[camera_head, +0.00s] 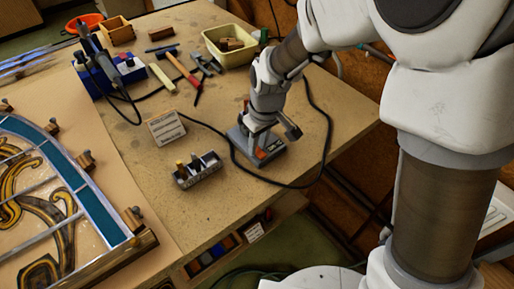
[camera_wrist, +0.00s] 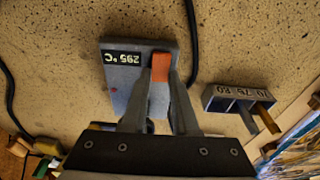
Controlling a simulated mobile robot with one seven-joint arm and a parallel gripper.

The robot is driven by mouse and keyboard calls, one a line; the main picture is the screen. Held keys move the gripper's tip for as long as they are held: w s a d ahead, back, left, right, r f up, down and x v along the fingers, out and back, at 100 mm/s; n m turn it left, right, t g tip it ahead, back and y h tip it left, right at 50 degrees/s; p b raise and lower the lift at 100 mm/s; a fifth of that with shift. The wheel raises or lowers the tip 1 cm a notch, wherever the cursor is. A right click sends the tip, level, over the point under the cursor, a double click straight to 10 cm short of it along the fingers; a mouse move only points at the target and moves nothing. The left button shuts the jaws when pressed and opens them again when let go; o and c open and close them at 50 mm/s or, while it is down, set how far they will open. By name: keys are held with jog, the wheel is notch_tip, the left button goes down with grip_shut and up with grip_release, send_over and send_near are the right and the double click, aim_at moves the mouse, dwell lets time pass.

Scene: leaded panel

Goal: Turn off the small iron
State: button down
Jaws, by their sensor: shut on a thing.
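A grey iron station (camera_head: 240,143) stands on the bench below my gripper. In the wrist view, the station (camera_wrist: 112,88) has a dark display (camera_wrist: 122,58) reading 295 °C upside down. A small red spot, perhaps a lamp, shows on its top. My gripper (camera_wrist: 160,74) points down at the station, its fingers closed against the sides of an orange switch (camera_wrist: 160,66). The switch also shows in the head view (camera_head: 261,154). Its exact tilt cannot be told. A blue station (camera_head: 104,75) with a dark iron stands at the far left.
A grey block with labelled slots (camera_head: 198,170) stands left of the grey station, near a small card (camera_head: 167,128). A dark cable (camera_head: 323,125) loops around the station. Tools, including a red-handled hammer (camera_head: 183,70), and a cream tub (camera_head: 230,47) lie behind. The leaded panel (camera_head: 93,198) is at left.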

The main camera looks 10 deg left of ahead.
jog(key=shift+d+t+y+b, duration=0.1)
jog(key=shift+t+y+b, duration=0.35)
jog(key=shift+b, duration=0.2)
jog(key=shift+s, duration=0.1)
jog(key=c, duration=0.7)
grip_release()
jog(key=shift+r, duration=0.1)
jog(key=p+v, duration=0.2)
jog(key=v, duration=1.5)
jog(key=shift+r, duration=0.15)
